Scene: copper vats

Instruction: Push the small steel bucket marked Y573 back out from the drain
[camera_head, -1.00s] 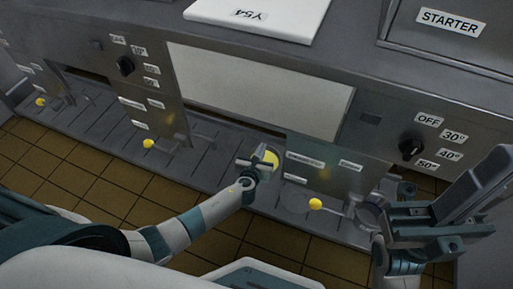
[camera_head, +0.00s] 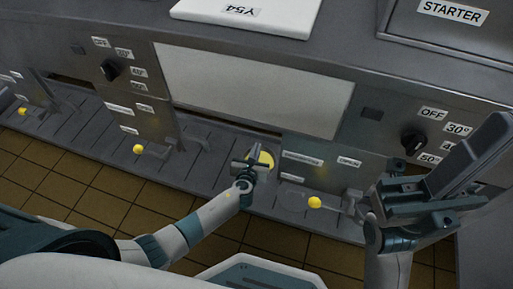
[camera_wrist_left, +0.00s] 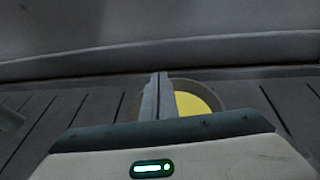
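A round grey-rimmed vessel with yellow inside (camera_head: 266,160), which looks like the small bucket, sits on the slatted grey drain (camera_head: 200,172) under the front panel. I cannot read a Y573 mark on it. It also shows in the left wrist view (camera_wrist_left: 198,103), partly hidden by my left fingers. My left gripper (camera_head: 246,165) is at its near left side. In the left wrist view its fingers (camera_wrist_left: 155,92) are together, beside or in front of the rim; I cannot tell whether they touch it. My right gripper (camera_head: 462,165) is raised at the right, away from the bucket; its finger gap is unclear.
Yellow-knobbed levers (camera_head: 138,149) and (camera_head: 315,202) stick out over the drain on both sides. The steel front with a dial (camera_head: 412,141) rises behind. A white Y54 board (camera_head: 248,12) lies on top. Brown floor tiles (camera_head: 100,205) are in front.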

